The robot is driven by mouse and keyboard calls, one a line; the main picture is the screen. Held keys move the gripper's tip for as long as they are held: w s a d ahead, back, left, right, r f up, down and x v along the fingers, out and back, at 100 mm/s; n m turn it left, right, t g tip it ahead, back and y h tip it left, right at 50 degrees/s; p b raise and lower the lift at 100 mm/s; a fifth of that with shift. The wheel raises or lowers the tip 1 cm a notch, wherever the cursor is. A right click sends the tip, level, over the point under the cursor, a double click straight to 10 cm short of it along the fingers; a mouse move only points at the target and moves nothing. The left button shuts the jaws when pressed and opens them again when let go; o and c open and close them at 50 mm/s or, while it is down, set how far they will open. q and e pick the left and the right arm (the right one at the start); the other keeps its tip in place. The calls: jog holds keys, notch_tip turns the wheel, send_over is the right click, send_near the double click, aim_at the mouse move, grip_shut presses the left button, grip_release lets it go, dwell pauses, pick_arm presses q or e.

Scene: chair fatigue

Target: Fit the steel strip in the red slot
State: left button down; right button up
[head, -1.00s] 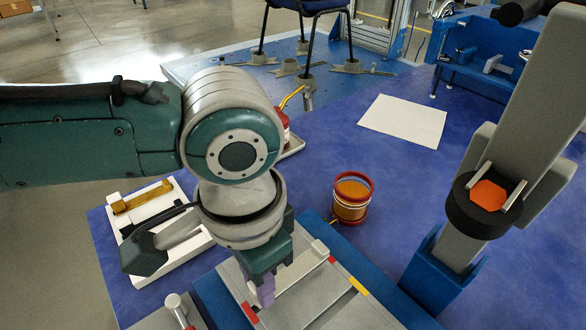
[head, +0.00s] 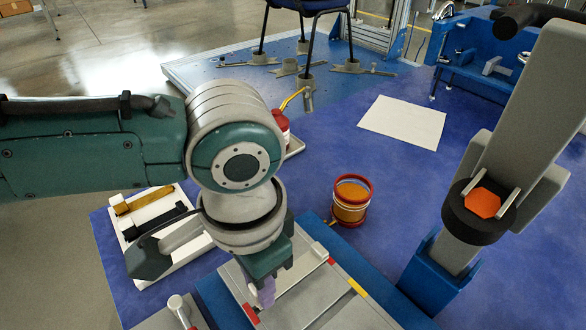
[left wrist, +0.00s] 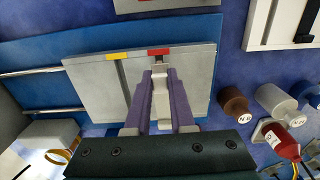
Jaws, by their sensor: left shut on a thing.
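My left gripper (head: 266,292) points down over the grey fixture plate (head: 340,310), with purple fingers shut on the steel strip. In the left wrist view the pale strip (left wrist: 161,98) stands between the purple fingers (left wrist: 160,118), its far end close to the red mark (left wrist: 158,52). In the head view the red slot has one red mark (head: 331,262) at its far end and one (head: 251,313) at its near end. The strip appears lined up over the red slot, but the gripper hides whether it is seated. My right gripper is not in view.
A yellow mark (head: 357,287) shows another slot to the right. A white tray (head: 190,252) with bars lies left, a red-rimmed orange cup (head: 350,203) behind the plate. A tall grey machine (head: 520,120) stands right. White paper (head: 402,121) lies on the blue mat.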

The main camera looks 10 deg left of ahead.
pick_arm(q)
jog(key=shift+f+b, duration=0.65)
jog(key=shift+f, duration=0.5)
jog(key=c, duration=0.7)
grip_release()
jog(key=shift+r, duration=0.1)
notch_tip(320, 180, up, 9)
jog(key=p, duration=0.5)
jog(key=shift+r+p, duration=0.4)
jog(key=shift+r, duration=0.05)
